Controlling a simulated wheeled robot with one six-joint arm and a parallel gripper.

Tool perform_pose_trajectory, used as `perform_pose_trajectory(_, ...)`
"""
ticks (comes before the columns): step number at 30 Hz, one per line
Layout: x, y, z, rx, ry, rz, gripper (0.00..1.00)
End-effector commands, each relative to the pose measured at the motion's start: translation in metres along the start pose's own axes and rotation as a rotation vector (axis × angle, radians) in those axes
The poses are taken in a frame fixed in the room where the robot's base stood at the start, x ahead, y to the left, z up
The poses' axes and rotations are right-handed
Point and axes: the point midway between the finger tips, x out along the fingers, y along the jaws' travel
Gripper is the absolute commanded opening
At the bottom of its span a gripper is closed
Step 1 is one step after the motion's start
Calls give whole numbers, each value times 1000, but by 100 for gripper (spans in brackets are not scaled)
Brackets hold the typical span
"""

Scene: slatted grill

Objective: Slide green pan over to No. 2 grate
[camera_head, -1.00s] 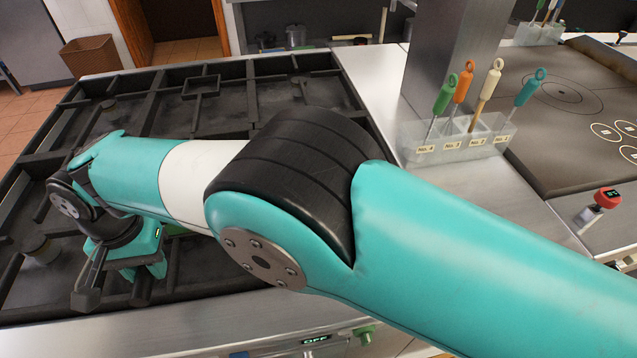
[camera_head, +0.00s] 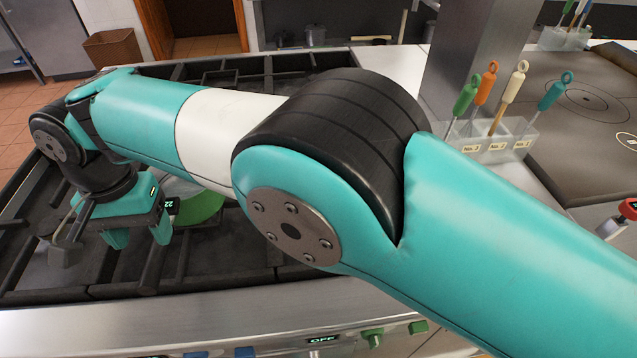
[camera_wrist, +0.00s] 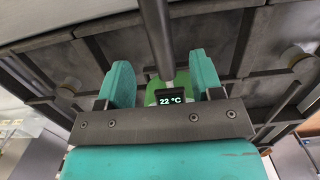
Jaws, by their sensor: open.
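The green pan (camera_head: 204,207) rests on the stove grates (camera_head: 240,255), partly hidden behind my arm. A small display reading 22 (camera_head: 172,205) shows beside it. My gripper (camera_head: 139,236) is low over the grates, left of the pan, with its two fingers apart. In the wrist view, my gripper (camera_wrist: 160,74) has its fingers on either side of a green part of the pan (camera_wrist: 153,87) and the 22 °C display (camera_wrist: 171,99). A dark rod runs into the gap from the top. I cannot tell whether the fingers touch anything. I see no grate numbers.
Black grate bars cross the stovetop. A steel front edge with knobs (camera_head: 373,338) and an OFF display lies nearest. At right, a clear holder (camera_head: 495,145) with coloured-handled utensils stands by a steel post (camera_head: 475,60). My forearm covers much of the stove.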

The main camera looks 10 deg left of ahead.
Motion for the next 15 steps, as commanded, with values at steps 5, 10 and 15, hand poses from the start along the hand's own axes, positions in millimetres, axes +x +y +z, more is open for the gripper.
perform_pose_trajectory(5,-51,0,0,1,0,-1,60)
perform_pose_trajectory(10,-79,0,1,0,0,-1,60)
perform_pose_trajectory(15,-100,0,1,0,0,-1,60)
